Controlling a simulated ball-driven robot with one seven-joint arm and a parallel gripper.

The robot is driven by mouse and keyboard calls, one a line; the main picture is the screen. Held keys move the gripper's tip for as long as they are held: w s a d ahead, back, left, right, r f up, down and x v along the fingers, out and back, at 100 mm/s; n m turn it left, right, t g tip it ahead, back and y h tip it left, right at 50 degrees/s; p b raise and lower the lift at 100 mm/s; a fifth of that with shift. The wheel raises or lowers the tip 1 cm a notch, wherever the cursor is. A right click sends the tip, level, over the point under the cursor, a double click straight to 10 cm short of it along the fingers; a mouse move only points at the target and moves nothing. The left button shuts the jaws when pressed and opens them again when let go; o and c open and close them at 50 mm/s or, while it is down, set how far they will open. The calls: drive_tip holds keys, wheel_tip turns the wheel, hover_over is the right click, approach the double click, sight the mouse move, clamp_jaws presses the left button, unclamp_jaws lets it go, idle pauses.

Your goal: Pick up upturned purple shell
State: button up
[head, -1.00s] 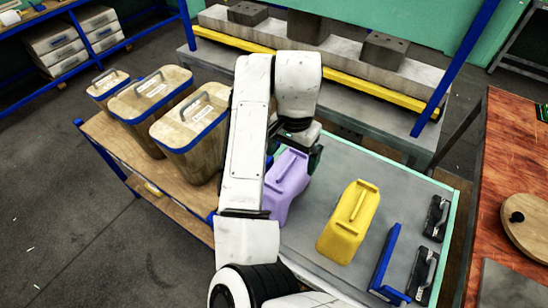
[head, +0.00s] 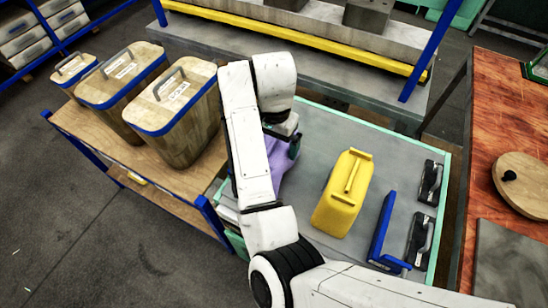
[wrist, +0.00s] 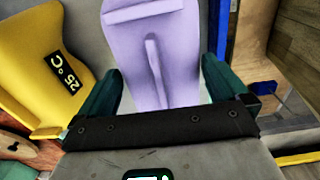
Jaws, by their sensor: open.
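The purple shell (head: 279,165) is a jerrycan-shaped piece on the grey tray, partly hidden behind my arm in the head view. In the wrist view the purple shell (wrist: 155,50) shows its raised central ridge, between and beyond my fingers. My gripper (wrist: 160,88) is open, with one dark green finger on each side of the shell. In the head view my gripper (head: 284,138) is over the shell's far end. I cannot tell whether the fingers touch it.
A yellow jerrycan-shaped shell (head: 342,195) stands right of the purple one. A blue bracket (head: 383,232) and black handled pieces (head: 430,182) lie farther right on the grey tray (head: 330,125). Wooden bins (head: 178,115) stand on the left; a press with a yellow bar (head: 290,40) is behind.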

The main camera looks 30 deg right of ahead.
drive_tip(key=shift+f, duration=0.45)
drive_tip(key=c, duration=1.2)
